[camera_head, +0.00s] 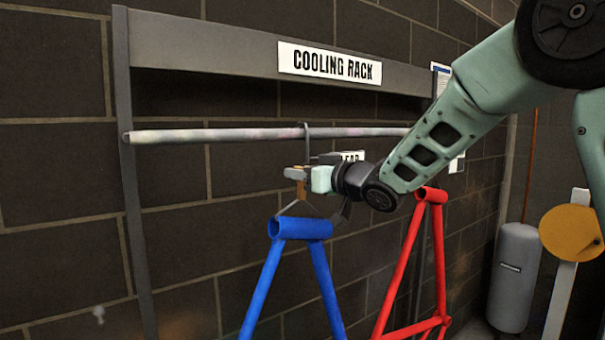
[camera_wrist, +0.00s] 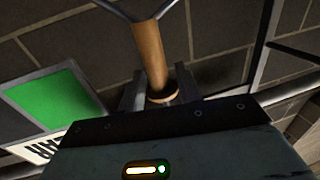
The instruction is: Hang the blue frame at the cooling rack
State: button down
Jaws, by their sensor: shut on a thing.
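The blue frame (camera_head: 300,228) hangs below my gripper from a wire hanger with a wooden grip, near the middle of the cooling rack (camera_head: 210,47). My gripper (camera_head: 297,174) is shut on the wooden grip (camera_wrist: 149,50), which stands between the jaws in the wrist view. The rack's pale rail (camera_head: 220,135) runs just above and behind the gripper. A dark hook (camera_head: 307,128) shows at the rail above my gripper. I cannot tell whether it belongs to the blue frame's hanger or whether the rail bears any weight.
A red frame (camera_head: 402,265) hangs close to the right of the blue one; its top support is hidden by my arm. The rail's left part is bare. A grey tank (camera_head: 515,275) stands at right.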

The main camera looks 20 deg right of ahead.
jog(key=shift+r, duration=0.3)
jog(key=c, duration=0.9)
grip_release()
jog(key=shift+f, duration=0.15)
